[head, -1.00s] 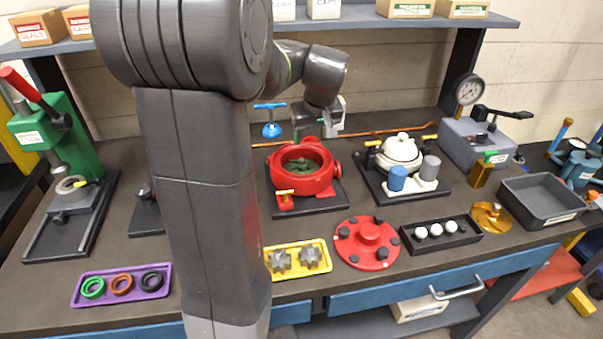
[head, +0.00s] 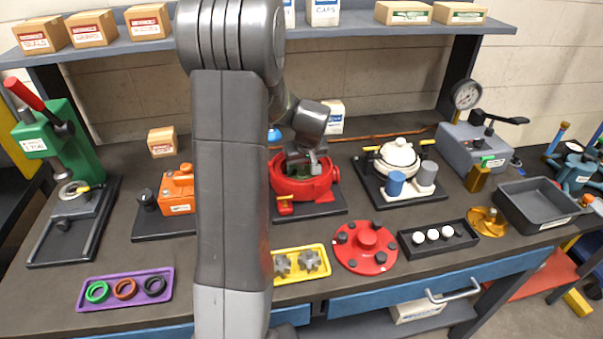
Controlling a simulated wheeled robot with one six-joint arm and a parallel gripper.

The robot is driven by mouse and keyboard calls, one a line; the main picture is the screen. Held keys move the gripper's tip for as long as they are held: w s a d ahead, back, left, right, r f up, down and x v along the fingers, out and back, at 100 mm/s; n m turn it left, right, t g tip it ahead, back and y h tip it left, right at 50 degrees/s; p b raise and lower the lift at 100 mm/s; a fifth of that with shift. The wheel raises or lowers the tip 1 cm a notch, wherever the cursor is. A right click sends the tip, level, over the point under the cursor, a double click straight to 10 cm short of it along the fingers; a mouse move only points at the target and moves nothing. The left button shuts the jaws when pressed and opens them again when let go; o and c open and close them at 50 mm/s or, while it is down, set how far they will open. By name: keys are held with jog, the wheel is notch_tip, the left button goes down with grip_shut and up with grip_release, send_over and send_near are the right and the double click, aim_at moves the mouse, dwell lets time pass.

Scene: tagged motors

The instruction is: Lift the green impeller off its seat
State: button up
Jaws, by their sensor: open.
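The green impeller (head: 301,172) sits inside the open red pump housing (head: 325,187), which stands on a dark base plate. Only a little green shows, as my gripper covers most of it. My gripper (head: 305,168) points down over the opening of the housing, at or just above the impeller. Its jaws are open. Whether the fingertips touch the impeller is hidden.
A red round cover (head: 366,238) lies in front of the housing, beside a yellow tray (head: 318,276) with grey impellers. A white-topped pump (head: 398,152) stands to the right, an orange unit (head: 178,190) to the left. A shelf (head: 390,32) runs above.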

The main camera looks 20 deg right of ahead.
jog(key=shift+f, duration=0.15)
grip_shut()
jog(key=shift+w, duration=0.1)
notch_tip(320, 180, up, 13)
jog(key=shift+p, duration=0.35)
dwell(0.4)
